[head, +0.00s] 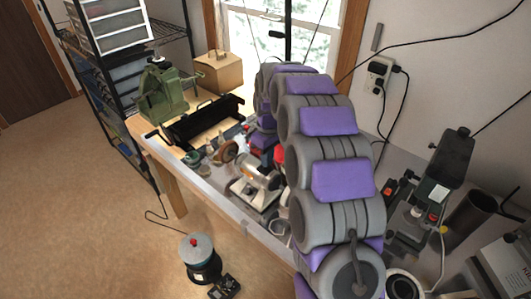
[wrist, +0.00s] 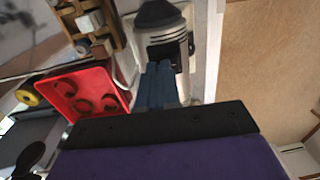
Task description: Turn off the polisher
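The polisher (head: 258,186) appears to be the small bench machine with a shiny metal body, a pale base and a tan wheel (head: 225,152) at its left end. It stands near the table's front edge in the head view. In the wrist view a white machine with a dark slotted face (wrist: 166,42), apparently the polisher, is just beyond my fingertips. My gripper (wrist: 157,72) shows two blue fingers side by side with no clear gap, and nothing is visible between them. Contact with the machine cannot be told. The polisher's switch cannot be made out.
A red tray (wrist: 85,93) lies left of my fingers in the wrist view. A black long machine (head: 202,120), a green machine (head: 162,92) and a cardboard box (head: 219,72) stand farther back. A microscope-like device (head: 436,190) is at right. Open floor (head: 75,210) lies left.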

